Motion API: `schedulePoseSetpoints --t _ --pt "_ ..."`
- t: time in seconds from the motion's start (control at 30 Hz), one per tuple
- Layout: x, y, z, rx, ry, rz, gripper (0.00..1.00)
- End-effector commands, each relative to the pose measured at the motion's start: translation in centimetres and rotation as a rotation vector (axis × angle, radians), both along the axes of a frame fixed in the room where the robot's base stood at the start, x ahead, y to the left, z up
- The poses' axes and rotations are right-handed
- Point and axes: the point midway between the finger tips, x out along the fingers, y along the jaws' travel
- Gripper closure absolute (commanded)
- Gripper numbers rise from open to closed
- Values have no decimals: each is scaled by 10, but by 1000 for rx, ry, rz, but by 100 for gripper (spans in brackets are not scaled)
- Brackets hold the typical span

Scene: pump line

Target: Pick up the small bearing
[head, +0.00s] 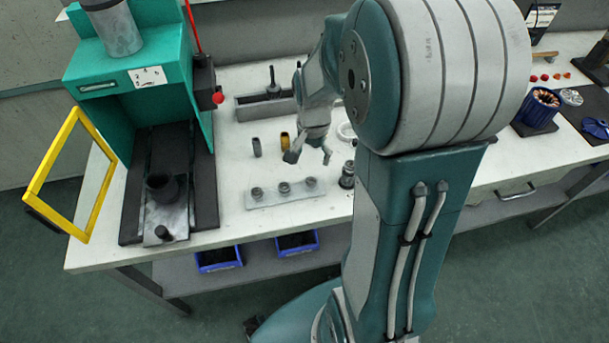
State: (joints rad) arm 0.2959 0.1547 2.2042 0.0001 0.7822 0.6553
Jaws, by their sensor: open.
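A pale flat tray (284,199) lies near the front edge of the white bench. It holds three small dark ring-shaped parts in a row: a left bearing (257,192), a middle bearing (284,187) and a right bearing (311,182). They look alike in size here, and I cannot tell which is the small one. My gripper (309,158) points down with its fingers spread, empty, just behind the right part of the tray in the head view. Its height above the bench is hard to judge. It does not appear to touch any bearing.
A dark cylinder (256,147) and a yellow-brown one (285,140) stand behind the tray. A dark stacked part (347,176) stands to its right. A green press (130,78) with a yellow guard frame (50,157) is at left. A grey box (250,111) is behind.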

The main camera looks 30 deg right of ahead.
Motion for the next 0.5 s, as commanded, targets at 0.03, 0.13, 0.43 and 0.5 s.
schedulePoseSetpoints --t 0.03,0.13,0.43,0.5 --pt "-1 1 -11 2 6 1 17" --pt "-1 1 -26 2 5 2 17" --pt "-2 2 -57 1 6 2 17" --pt "-3 2 -69 2 6 2 17"
